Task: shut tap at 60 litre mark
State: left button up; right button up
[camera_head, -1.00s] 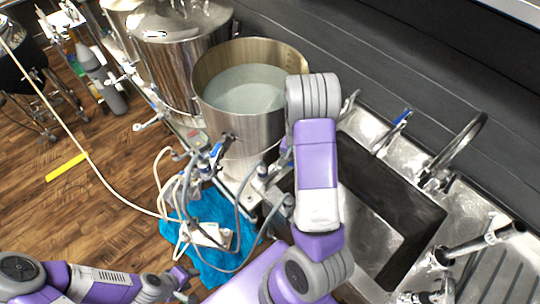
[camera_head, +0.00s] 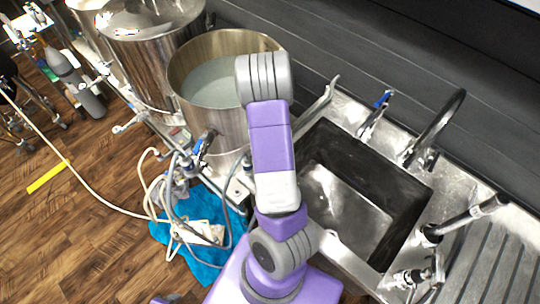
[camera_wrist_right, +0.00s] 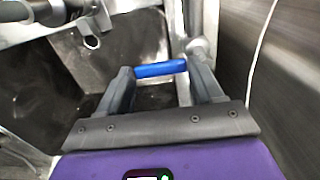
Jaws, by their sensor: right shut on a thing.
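A large open steel kettle (camera_head: 238,125) stands left of my right arm in the head view, with pale cloudy liquid (camera_head: 215,83) inside below its rim. I cannot read any litre mark in it. In the right wrist view, a blue tap handle (camera_wrist_right: 160,69) lies crosswise between the fingers of my right gripper (camera_wrist_right: 163,73). The gripper is shut on this handle, one finger at each end. In the head view my own arm hides the right gripper and this handle. My left gripper is out of view.
A steel sink (camera_head: 340,205) lies right of my right arm, with a curved faucet (camera_head: 440,125) and a blue-topped tap (camera_head: 380,105) behind it. Hoses (camera_head: 165,190) and a blue cloth (camera_head: 205,272) are below the kettle. Another steel vessel (camera_head: 150,55) stands to the left.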

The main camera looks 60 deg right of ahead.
jog(key=o, duration=1.5)
notch_tip(320, 180, up, 8)
jog(key=p, duration=0.3)
jog(key=shift+f, duration=0.2)
